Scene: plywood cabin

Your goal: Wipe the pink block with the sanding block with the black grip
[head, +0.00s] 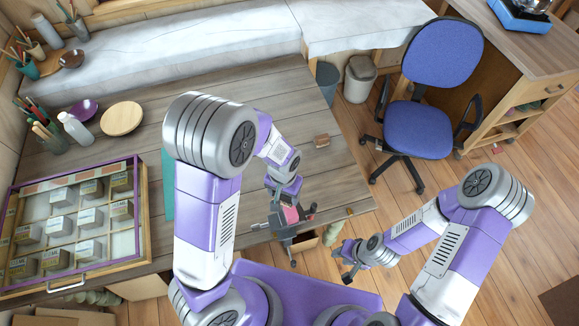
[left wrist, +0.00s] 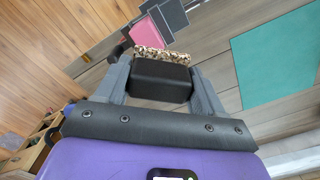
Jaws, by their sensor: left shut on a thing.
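My left gripper (left wrist: 160,85) is shut on the black grip (left wrist: 159,80) of the sanding block, whose speckled abrasive side (left wrist: 163,55) shows beyond the grip in the left wrist view. The pink block (left wrist: 152,33) lies further out, beside the flat grey faces of a vise (left wrist: 171,14). In the head view the pink block (head: 291,215) is by the vise at the bench's front edge, just below my left gripper (head: 282,204). The held sanding block is hard to make out there. Whether it touches the pink block is unclear. My right gripper (head: 346,262) looks open and empty, off the bench edge.
A small brown wooden block (head: 321,141) lies on the bench (head: 270,105). A blue chair (head: 417,129) stands right of the bench. The bench middle is mostly clear.

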